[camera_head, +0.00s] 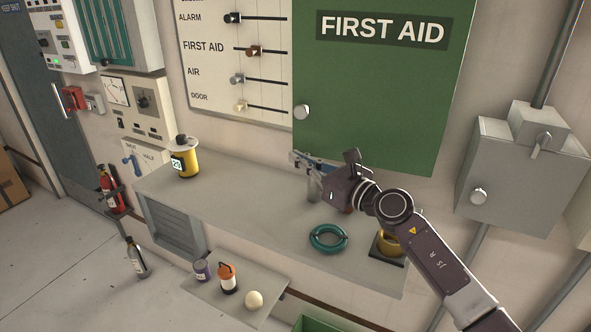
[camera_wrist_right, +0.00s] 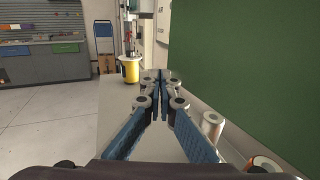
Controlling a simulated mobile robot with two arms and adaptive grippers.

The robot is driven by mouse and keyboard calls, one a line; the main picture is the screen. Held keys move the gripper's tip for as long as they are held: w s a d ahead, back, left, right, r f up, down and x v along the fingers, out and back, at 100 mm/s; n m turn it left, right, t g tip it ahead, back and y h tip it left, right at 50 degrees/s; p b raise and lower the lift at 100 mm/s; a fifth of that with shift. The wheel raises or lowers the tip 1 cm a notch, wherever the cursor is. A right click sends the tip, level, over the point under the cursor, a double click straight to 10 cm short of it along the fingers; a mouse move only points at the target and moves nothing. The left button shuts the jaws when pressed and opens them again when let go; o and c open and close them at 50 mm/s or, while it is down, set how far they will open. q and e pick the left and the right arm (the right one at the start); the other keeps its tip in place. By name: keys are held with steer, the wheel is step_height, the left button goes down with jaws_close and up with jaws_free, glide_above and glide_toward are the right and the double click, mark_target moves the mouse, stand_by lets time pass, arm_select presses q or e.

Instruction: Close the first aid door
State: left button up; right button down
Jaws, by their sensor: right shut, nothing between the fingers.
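The first aid door (camera_head: 375,100) is a large green panel with a dark "FIRST AID" label and a round pale knob (camera_head: 302,112) near its lower left edge. It stands in front of the wall, beside the labelled slider board; I cannot tell how far ajar it is. In the right wrist view the green panel (camera_wrist_right: 250,60) fills the right side. My right gripper (camera_head: 296,159) is shut and empty, below the door's lower left part and above the shelf, pointing left. Its blue fingers meet in the wrist view (camera_wrist_right: 160,78). My left gripper is not in view.
The shelf (camera_head: 235,198) under the door holds a yellow canister (camera_head: 184,161), a teal ring (camera_head: 313,240) and a yellow item (camera_head: 390,246) on a dark base. A silver cylinder (camera_wrist_right: 212,124) stands close to the right gripper. A grey wall box (camera_head: 520,175) is at right.

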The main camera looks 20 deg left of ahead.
mark_target(312, 156)
steer(key=w+m+t, duration=0.1)
steer(key=w, duration=0.1)
steer(key=shift+w+r+t+h, duration=0.15)
steer(key=shift+w+t+h, duration=0.25)
steer(key=shift+w+a+m, duration=0.1)
steer(key=shift+w+m, duration=0.2)
steer(key=shift+w, duration=0.2)
steer(key=shift+b, duration=0.3)
